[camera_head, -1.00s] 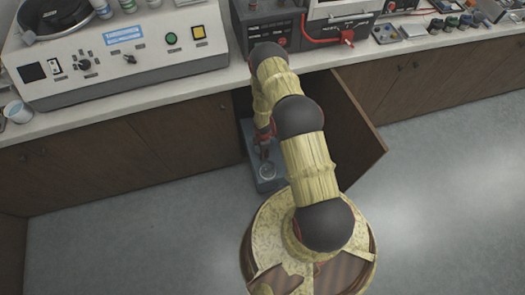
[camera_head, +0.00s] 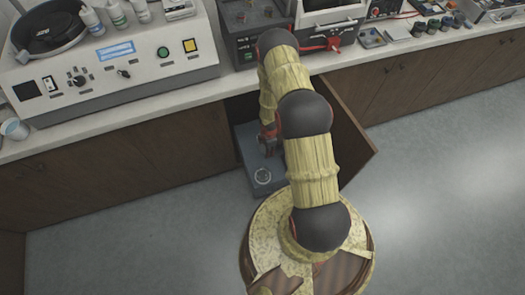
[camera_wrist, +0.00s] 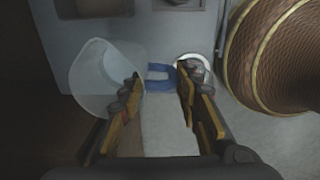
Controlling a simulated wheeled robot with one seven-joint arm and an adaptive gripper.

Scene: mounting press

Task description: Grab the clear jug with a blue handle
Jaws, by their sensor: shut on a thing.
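The clear jug (camera_wrist: 92,85) lies tilted at the left of the wrist view, with its round mouth facing me. Its blue handle (camera_wrist: 160,75) sticks out to the right between the fingertips of my gripper (camera_wrist: 160,88). My gripper is shut on the handle, one finger at each side of it. In the head view my gripper (camera_head: 269,141) is low in the open cabinet, over a grey surface. The jug cannot be made out clearly there, partly behind my arm.
A grey tray or shelf (camera_head: 246,150) with a round ring-shaped item (camera_head: 262,176) lies below my gripper. An open cabinet door (camera_head: 352,140) stands right of my arm. The counter (camera_head: 120,104) with machines is above; the floor (camera_head: 120,215) in front is clear.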

